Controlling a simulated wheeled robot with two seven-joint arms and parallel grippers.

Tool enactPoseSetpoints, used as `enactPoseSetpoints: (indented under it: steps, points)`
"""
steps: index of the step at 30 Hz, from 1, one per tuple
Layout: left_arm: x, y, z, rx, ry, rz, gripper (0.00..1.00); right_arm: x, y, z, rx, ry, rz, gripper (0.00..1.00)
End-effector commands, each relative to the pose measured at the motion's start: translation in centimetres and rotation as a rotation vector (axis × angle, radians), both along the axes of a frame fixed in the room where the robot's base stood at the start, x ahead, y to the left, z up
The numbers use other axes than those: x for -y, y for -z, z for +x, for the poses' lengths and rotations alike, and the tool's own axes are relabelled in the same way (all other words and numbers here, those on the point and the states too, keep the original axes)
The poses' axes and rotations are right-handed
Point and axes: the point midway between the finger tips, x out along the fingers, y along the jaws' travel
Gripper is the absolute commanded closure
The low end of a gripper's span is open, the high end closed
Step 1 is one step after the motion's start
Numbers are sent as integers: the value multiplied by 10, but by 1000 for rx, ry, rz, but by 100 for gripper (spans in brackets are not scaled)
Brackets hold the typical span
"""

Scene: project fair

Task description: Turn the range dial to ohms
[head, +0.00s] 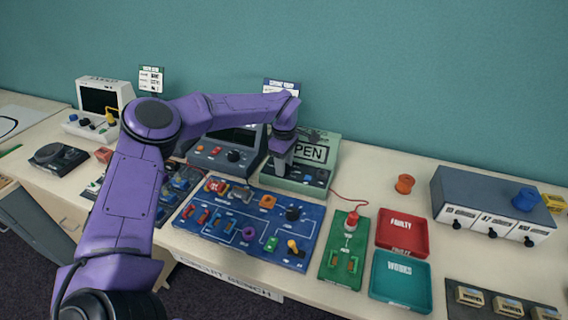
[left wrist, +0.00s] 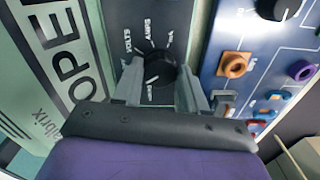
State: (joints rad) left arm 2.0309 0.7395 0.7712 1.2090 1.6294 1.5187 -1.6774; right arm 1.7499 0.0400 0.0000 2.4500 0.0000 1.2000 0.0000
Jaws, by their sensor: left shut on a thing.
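The pale green meter (head: 330,153) stands at the back of the bench, with "OPEN" on its display; its body also shows in the left wrist view (left wrist: 30,127). Its black range dial (left wrist: 160,70) sits on a dark panel with white labels, two reading like "VOLTS" and "AMPS"; a third lies below the dial, too small to read surely. A pale mark on the dial points toward the lower left of the wrist view. My left gripper (left wrist: 159,88) is shut on the dial, one finger on each side. In the head view my gripper (head: 280,172) hides the dial. My right gripper is not in view.
A blue circuit board (head: 240,262) lies in front of the meter. A grey instrument (head: 205,155) stands close on its left. A green board with a red-topped lamp (head: 350,222), a red tray (head: 402,250) and a teal tray (head: 375,290) lie to the right.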

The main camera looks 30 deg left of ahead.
Motion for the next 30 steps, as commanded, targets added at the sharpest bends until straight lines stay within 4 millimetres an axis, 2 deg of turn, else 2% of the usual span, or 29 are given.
enactPoseSetpoints:
  steps: [2, 3, 5, 6, 16, 20, 27, 30]
  points:
    - [0, 0, 0, 1, 0, 0, 89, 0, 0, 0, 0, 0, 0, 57]
    - [0, 0, 0, 1, 0, 0, 55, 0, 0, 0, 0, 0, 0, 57]
    - [0, 0, 0, 1, 0, 0, 36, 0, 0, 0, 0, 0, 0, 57]
    - [0, 0, 0, 1, 0, 0, 33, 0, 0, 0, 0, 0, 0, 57]
    - [0, -6, 1, 3, 0, 0, 33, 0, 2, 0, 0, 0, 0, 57]
    - [0, -30, 1, 7, 0, 0, 33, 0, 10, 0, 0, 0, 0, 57]
    - [0, -86, 1, 5, 0, 1, 33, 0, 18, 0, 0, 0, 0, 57]
    - [0, -99, 1, 2, 0, 0, 33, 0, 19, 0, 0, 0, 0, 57]
